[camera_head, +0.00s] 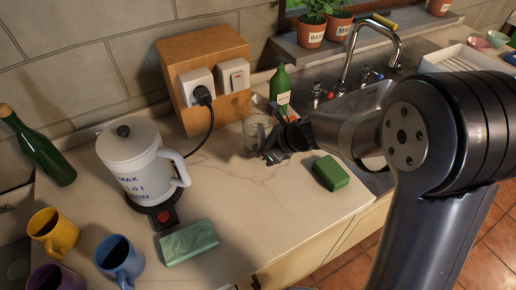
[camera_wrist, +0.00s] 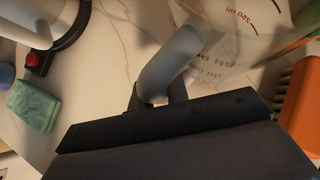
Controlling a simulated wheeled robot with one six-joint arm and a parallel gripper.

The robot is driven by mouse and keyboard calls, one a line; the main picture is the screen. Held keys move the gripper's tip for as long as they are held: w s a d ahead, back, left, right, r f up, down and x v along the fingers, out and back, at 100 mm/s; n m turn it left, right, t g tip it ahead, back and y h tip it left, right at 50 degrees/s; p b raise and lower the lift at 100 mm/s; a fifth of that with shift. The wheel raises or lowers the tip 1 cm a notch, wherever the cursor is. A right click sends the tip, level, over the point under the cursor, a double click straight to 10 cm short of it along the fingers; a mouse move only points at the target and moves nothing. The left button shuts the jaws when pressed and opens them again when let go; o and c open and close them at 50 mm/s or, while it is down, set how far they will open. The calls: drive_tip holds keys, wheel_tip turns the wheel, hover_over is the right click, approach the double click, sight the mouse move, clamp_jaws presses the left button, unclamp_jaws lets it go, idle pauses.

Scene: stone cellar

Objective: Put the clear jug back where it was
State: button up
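The clear jug (camera_head: 254,136) stands on the pale counter below the wooden socket block. In the wrist view the jug (camera_wrist: 240,40) fills the upper right, with red measuring marks on its see-through wall. A rounded grey bar (camera_wrist: 170,65), which looks like its handle, crosses in front of my fingers. My gripper (camera_head: 277,150) is right beside the jug, on its right side. In the wrist view my gripper (camera_wrist: 157,98) has its dark fingers at the grey bar, which hides their tips. I cannot tell whether they grip it.
A white kettle (camera_head: 133,160) stands to the left, with a green cloth (camera_head: 189,242) in front. A green sponge (camera_head: 330,173) lies right of my gripper. A green bottle (camera_head: 280,88) and a brush (camera_wrist: 301,105) are close to the jug. The sink (camera_head: 375,97) is behind my arm.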

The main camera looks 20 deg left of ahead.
drive_tip(key=o, duration=0.5)
drive_tip(key=shift+c, duration=0.2)
drive_tip(key=shift+r, duration=0.2)
drive_tip(key=v, duration=1.2)
drive_tip(key=shift+p, duration=0.35)
